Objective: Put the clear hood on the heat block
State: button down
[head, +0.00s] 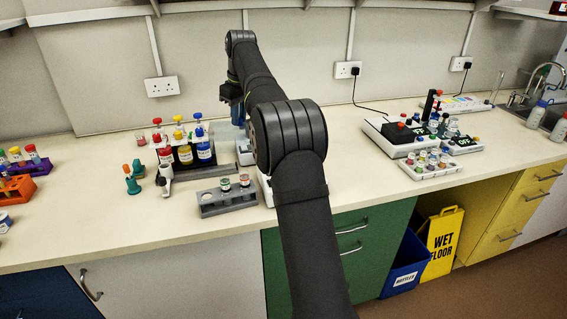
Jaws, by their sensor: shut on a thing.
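My gripper (232,92) is at the back of the bench, left of centre, partly hidden behind my own arm. It is shut on a small bluish, see-through-looking thing (238,114), which seems to be the clear hood. The fingertips and most of the hood are too small and hidden to make out. Below it, a pale unit (243,153) stands on the bench, mostly covered by my arm. I cannot tell whether this is the heat block, or whether the hood touches it.
A rack of red, yellow and blue bottles (183,150) stands just left of the gripper. A grey rack with vials (228,198) is in front. Right of my arm are a white device with a black top (398,137) and a vial tray (431,167).

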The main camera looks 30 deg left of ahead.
jog(key=w+d+r+n, duration=0.2)
jog(key=w+d, duration=0.7)
jog(key=d, duration=0.2)
notch_tip(320, 180, down, 10)
jog(key=shift+w+d, duration=0.15)
jog(key=shift+d, duration=0.15)
jog(key=c, duration=1.3)
grip_release()
jog(key=shift+f, duration=0.15)
jog(key=r, duration=0.4)
jog(key=d+r, duration=0.1)
jog(key=r, duration=0.7)
jog(key=shift+d+r, duration=0.1)
jog(key=shift+d, duration=0.3)
